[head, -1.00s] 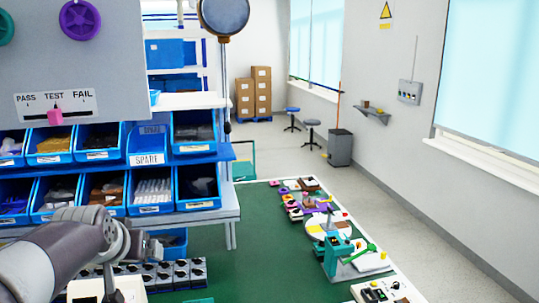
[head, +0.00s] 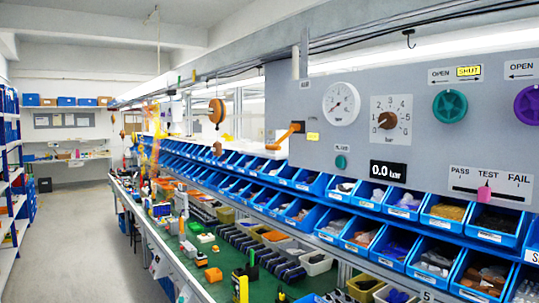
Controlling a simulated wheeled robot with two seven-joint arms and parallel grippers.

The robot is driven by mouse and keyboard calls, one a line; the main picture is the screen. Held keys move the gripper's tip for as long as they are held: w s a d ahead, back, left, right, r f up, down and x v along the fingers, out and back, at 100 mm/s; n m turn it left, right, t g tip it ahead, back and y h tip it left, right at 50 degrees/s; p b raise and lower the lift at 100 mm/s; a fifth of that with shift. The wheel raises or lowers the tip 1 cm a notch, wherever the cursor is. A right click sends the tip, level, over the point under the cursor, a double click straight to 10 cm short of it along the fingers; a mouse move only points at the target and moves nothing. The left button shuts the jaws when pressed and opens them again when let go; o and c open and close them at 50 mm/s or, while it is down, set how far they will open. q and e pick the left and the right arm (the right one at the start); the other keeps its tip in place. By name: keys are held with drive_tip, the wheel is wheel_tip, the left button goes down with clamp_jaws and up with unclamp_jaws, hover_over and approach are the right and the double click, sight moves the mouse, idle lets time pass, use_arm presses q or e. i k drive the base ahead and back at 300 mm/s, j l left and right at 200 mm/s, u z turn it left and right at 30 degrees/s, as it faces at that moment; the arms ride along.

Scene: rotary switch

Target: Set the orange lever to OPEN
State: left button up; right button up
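The orange lever (head: 288,134) is at the left edge of the grey panel (head: 440,130). Its pivot end is at the right and its arm slants down to the left. A small yellow label (head: 313,136) sits just right of it and a pale label (head: 305,85) above it; both are too small to read. Neither of my grippers shows in this view, so their position relative to the lever cannot be told.
The panel also carries a white dial gauge (head: 341,104), a brown knob (head: 387,120), a green handwheel (head: 450,106), a purple handwheel (head: 528,105) and a pink slider (head: 484,194). Blue bins (head: 398,204) line the shelf below. The aisle floor (head: 90,240) is clear.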

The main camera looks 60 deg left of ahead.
sight(293, 127)
drive_tip(key=u, duration=2.2)
drive_tip(key=i+u, duration=0.15)
drive_tip(key=i, duration=0.35)
drive_tip(key=i+l+u, duration=0.1)
drive_tip(key=i, duration=0.45)
drive_tip(key=i+l+u, duration=0.15)
drive_tip(key=i, duration=0.35)
